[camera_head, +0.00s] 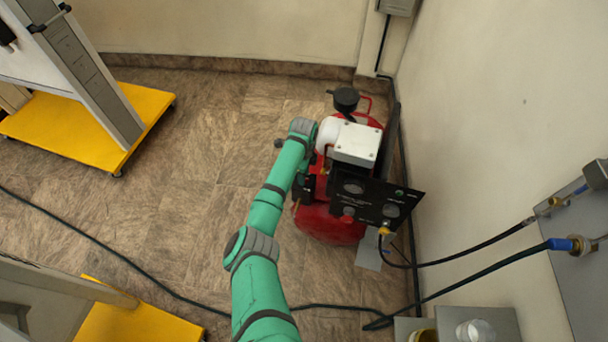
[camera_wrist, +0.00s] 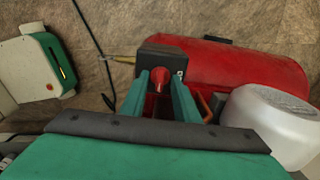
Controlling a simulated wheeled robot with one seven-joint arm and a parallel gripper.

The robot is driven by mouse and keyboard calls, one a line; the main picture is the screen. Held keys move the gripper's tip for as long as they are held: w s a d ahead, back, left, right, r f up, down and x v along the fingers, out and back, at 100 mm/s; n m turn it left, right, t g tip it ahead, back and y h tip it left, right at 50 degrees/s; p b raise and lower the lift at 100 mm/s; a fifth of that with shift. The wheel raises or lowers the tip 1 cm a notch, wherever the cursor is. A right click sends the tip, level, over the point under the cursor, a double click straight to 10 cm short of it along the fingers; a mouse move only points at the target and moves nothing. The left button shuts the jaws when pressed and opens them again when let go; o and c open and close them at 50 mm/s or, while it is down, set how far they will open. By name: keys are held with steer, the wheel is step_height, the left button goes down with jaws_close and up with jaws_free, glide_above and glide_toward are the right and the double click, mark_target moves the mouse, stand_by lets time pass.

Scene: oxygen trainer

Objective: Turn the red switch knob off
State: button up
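The red switch knob (camera_wrist: 160,79) sticks up from a small black box (camera_wrist: 172,58) on the compressor in the wrist view. My gripper (camera_wrist: 160,86) has its two green fingers on either side of the knob, with a visible gap on each side. It looks open, and nothing is held. I cannot tell how far the fingers reach down beside the knob. The compressor's red tank (camera_head: 327,222) stands on the floor by the right wall in the head view. There, my arm reaches to its left side, and the gripper and the switch knob cannot be made out clearly.
A white motor housing (camera_wrist: 268,122) is close to the right of my fingers. A black gauge panel (camera_head: 375,196) fronts the compressor. Hoses (camera_head: 470,252) run to the right wall. A yellow-based stand (camera_head: 60,130) is at left. Floor (camera_head: 190,190) between is clear except for a cable.

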steer(key=shift+c, duration=0.3)
jaws_close()
steer(key=shift+n, duration=0.4)
steer(key=n, duration=0.2)
steer(key=shift+n, duration=0.4)
steer(key=n, duration=0.3)
steer(key=shift+d+n, duration=0.1)
steer(key=shift+n, duration=0.2)
steer(key=n, duration=1)
steer(key=shift+n, duration=0.5)
